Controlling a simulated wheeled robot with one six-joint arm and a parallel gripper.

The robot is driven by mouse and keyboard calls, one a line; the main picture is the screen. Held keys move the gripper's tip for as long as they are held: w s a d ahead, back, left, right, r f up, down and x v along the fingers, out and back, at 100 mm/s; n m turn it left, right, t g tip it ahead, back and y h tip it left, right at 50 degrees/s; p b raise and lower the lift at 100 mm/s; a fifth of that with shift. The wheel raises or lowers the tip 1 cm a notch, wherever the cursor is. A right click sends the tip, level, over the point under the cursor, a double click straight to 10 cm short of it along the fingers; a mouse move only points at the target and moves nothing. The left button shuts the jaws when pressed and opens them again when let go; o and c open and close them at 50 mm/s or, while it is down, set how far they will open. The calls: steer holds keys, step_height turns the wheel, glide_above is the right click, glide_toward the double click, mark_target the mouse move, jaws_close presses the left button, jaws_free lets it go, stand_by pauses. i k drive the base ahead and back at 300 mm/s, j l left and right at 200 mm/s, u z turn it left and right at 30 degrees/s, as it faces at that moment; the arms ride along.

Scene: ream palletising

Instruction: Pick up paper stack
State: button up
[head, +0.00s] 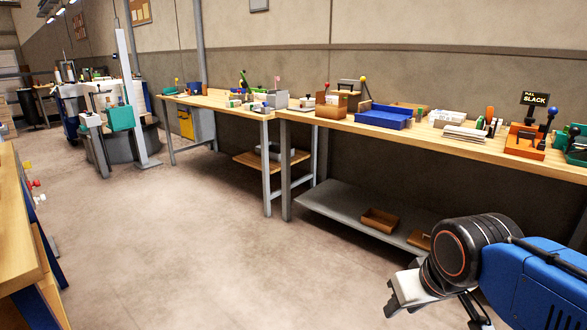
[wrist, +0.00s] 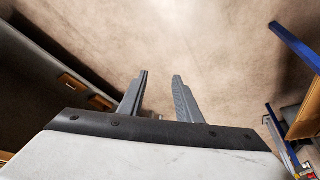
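A flat white stack that looks like paper (head: 465,134) lies on the right wooden workbench (head: 340,123) in the head view, near its front edge. My gripper (head: 391,306) is low in front of that bench, over the floor and well apart from the stack. In the wrist view my gripper (wrist: 160,76) has its two fingers spread with only bare floor between them. It is open and empty. The stack does not show in the wrist view.
Around the stack are a blue tray (head: 384,116), a white box (head: 446,117) and an orange fixture (head: 524,142). A lower shelf (head: 345,210) holds brown trays (head: 380,219). Another bench (head: 22,235) stands at left. The floor between is clear.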

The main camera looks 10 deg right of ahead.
mark_target(468, 135)
steer(key=i+j+z, duration=0.15)
steer(key=i+z, duration=0.25)
steer(key=i, duration=0.25)
steer(key=i+j+z, duration=0.4)
steer(key=i, duration=0.25)
steer(key=i+j+z, duration=0.4)
steer(key=i+j, duration=0.15)
